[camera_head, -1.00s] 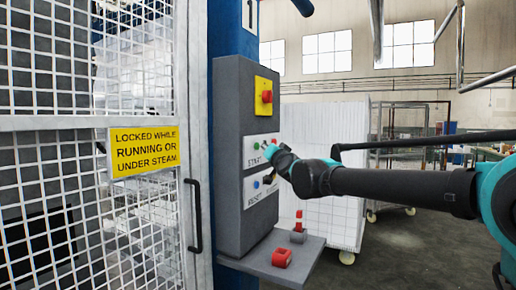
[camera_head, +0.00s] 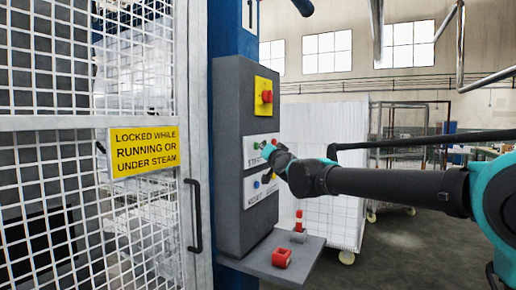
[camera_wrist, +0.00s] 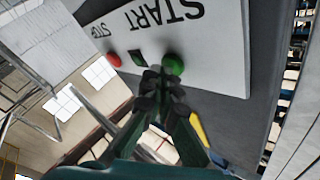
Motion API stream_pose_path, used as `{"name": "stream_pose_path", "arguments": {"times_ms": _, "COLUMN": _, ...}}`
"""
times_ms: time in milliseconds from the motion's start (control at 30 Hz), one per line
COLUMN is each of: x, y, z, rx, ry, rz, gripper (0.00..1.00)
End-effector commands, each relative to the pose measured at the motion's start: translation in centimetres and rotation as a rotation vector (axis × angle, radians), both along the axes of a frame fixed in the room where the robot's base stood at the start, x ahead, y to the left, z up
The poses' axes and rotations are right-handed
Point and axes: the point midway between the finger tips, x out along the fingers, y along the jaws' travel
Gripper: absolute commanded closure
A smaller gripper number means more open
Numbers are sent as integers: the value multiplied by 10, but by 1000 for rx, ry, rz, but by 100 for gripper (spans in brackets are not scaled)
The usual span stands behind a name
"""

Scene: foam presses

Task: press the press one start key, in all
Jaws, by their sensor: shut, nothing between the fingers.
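The press one control box (camera_head: 232,130) is a grey upright box on the blue post marked 1. Its upper white plate carries the green start key (camera_head: 256,146), labelled START. In the wrist view the green start key (camera_wrist: 174,64) is round and stands on the white plate, with a red stop button (camera_wrist: 113,60) to its left. My gripper (camera_head: 268,151) is shut and empty, right at the upper plate. In the wrist view the tips of my gripper (camera_wrist: 160,76) overlap the lower left edge of the green key; I cannot tell whether they touch it.
A red emergency button (camera_head: 267,96) on yellow sits above the plate, and a RESET plate (camera_head: 252,192) below. A small shelf (camera_head: 262,264) under the box holds red items. A mesh guard door (camera_head: 70,200) stands left. A white cart (camera_head: 335,150) stands behind my arm.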

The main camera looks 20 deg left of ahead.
Motion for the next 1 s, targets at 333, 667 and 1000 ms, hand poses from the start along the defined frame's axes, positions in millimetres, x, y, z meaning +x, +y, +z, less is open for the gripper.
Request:
{"name": "stream_pose_path", "arguments": {"times_ms": 333, "x": 0, "y": 4, "z": 0, "rx": 0, "ry": 0, "rz": 1, "gripper": 100}}
{"name": "stream_pose_path", "arguments": {"times_ms": 667, "x": 0, "y": 3, "z": 0, "rx": -1, "ry": 1, "rz": 1, "gripper": 100}}
{"name": "stream_pose_path", "arguments": {"times_ms": 1000, "x": -1, "y": -12, "z": 0, "rx": -1, "ry": -1, "rz": 0, "gripper": 100}}
